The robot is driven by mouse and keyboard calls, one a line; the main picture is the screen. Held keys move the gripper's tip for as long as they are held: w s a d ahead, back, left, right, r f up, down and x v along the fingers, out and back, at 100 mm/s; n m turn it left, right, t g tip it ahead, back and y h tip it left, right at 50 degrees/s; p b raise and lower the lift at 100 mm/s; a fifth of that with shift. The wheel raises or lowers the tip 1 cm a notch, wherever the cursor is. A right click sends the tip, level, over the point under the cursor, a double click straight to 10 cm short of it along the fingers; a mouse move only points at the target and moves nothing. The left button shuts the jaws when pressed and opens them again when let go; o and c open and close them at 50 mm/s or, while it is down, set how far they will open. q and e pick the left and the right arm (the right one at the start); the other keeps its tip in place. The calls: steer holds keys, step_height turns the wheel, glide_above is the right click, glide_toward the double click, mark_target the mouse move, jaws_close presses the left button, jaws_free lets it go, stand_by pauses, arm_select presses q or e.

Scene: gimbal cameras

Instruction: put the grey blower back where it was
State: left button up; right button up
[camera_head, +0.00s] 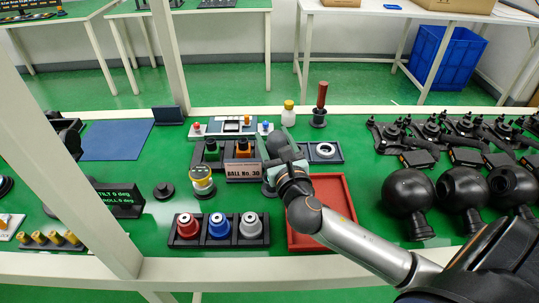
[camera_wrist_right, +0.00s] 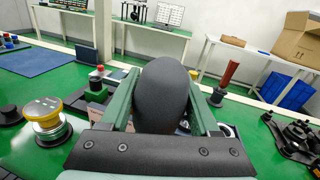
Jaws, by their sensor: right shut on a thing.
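My right gripper (camera_head: 284,160) is over the back rack, right of its green and orange bottles. It is shut on the dark grey, egg-shaped blower, whose rounded bulb (camera_wrist_right: 162,95) stands between the two fingers in the right wrist view. In the head view the blower (camera_head: 274,144) is mostly hidden by the gripper. The back rack (camera_head: 335,159) holds a green bottle (camera_head: 212,149), an orange bottle (camera_head: 243,147) and a silver ring (camera_head: 324,150). I cannot tell whether the blower touches the rack. My left gripper is not in view.
A label reading BALL No. 30 (camera_head: 243,172) stands before the rack. A red tray (camera_head: 341,193) lies under my right arm. Black ball-shaped devices (camera_head: 408,193) stand right.

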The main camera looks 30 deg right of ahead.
steer(key=shift+w+a+f+b, duration=0.1)
steer(key=shift+w+f+b, duration=0.2)
steer(key=shift+f, duration=0.45)
steer(key=shift+w+d+f+b, duration=0.15)
steer(key=shift+f+b, duration=0.1)
steer(key=shift+f, duration=0.55)
steer(key=shift+w+a+f+b, duration=0.15)
steer(key=shift+w+f+b, duration=0.15)
steer(key=shift+f, duration=0.45)
steer(key=shift+f, duration=0.2)
steer(key=o, duration=1.2)
steer(key=v, duration=1.2)
steer(key=shift+r, duration=0.25)
